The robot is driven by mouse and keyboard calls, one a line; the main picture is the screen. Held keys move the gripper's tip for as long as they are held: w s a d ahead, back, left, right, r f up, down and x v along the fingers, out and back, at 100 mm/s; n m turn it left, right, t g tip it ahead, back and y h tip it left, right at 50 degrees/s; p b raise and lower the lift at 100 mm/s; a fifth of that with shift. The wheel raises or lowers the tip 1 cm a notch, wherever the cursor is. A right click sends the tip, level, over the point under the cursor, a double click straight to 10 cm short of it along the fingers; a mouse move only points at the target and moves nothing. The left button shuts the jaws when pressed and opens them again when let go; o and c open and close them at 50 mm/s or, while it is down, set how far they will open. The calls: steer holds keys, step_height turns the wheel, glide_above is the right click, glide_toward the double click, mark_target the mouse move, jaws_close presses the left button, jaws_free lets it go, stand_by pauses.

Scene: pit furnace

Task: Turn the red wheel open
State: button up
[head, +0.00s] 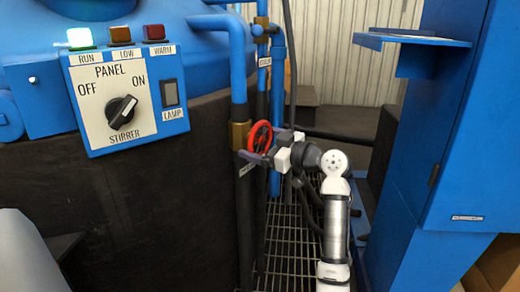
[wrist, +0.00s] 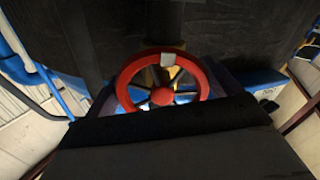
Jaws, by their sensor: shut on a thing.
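The red wheel (head: 260,136) is on a valve on the blue vertical pipe, at the middle of the head view. It is a red spoked ring with a red hub, and it also shows in the wrist view (wrist: 163,97), with a small light grey block on its upper rim. My gripper (head: 268,157) reaches the wheel from the right and is shut on it, with the jaws at the wheel's lower part. In the wrist view the dark gripper body hides the lower edge of the wheel and the exact contact.
A control panel (head: 128,107) with a stirrer knob (head: 122,111) and lamps is at the left. A blue cabinet (head: 440,150) with a shelf (head: 413,39) stands close on the right of my arm. Blue pipes (head: 238,60) run behind the wheel, above a floor grating (head: 290,245).

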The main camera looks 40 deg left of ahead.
steer(key=shift+d+n, duration=0.1)
steer(key=shift+n, duration=0.3)
steer(key=o, duration=0.7)
steer(key=d, duration=0.4)
steer(key=d+p, duration=0.1)
steer(key=d, duration=0.4)
steer(key=w+d+p, duration=0.1)
steer(key=d, duration=0.3)
steer(key=shift+w+d, duration=0.1)
steer(key=shift+d, duration=0.3)
